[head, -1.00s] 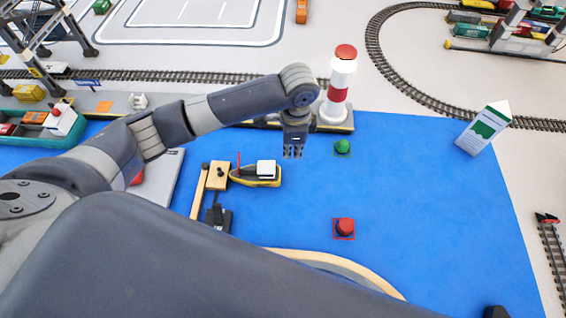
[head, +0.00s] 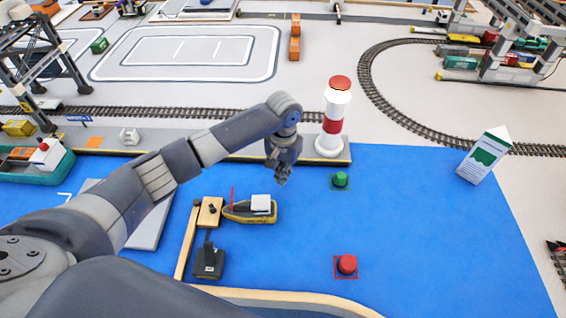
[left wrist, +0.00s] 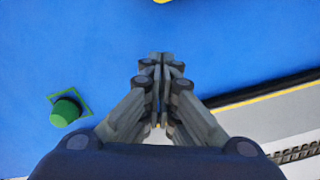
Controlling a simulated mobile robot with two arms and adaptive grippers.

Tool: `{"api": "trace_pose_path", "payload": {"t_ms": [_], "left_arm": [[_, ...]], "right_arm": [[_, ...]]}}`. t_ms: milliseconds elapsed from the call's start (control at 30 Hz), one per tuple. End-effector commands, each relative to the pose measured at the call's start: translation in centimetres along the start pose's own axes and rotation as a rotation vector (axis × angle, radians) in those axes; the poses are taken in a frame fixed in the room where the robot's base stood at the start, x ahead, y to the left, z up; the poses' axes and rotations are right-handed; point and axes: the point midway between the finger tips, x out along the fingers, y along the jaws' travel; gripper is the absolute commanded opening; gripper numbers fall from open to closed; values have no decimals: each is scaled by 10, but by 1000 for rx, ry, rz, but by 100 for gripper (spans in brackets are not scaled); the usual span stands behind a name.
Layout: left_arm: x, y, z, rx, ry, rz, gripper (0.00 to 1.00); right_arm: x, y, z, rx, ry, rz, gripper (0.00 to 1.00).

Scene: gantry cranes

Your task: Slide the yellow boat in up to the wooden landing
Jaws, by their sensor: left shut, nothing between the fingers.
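The yellow boat (head: 250,215), with a white cabin and a red mast, lies on the blue water. Its left end is right up against the wooden landing (head: 209,213); I cannot tell whether they touch. My left gripper (head: 282,179) is shut and empty, above the water just beyond the boat's right end, apart from it. My right gripper is not in view.
A green buoy (head: 340,180) and a red buoy (head: 346,265) stand to the right. The red and white lighthouse (head: 333,122) stands on the quay end behind my gripper. A dark block (head: 208,262) sits near the landing. Water right of the boat is open.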

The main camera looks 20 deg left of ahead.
Motion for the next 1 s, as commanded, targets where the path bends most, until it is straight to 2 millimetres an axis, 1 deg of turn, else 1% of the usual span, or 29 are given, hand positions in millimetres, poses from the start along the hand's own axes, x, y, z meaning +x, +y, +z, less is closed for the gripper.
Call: {"api": "trace_pose_path", "payload": {"t_ms": [33,100,200,400,567,867,1000], "left_arm": [[12,0,1,-1,-4,-1,0],[26,0,1,-1,-4,-1,0],[22,-1,15,4,0,-2,0],[24,-1,35,2,1,-2,0],[25,0,40,3,2,-1,0],[25,0,40,2,1,-1,0],[23,0,44,2,-1,-1,0]], "right_arm": [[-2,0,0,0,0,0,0],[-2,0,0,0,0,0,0],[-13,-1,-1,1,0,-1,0],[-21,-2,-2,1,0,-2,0],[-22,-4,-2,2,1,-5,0],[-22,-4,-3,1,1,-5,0],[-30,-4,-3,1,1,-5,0]]}}
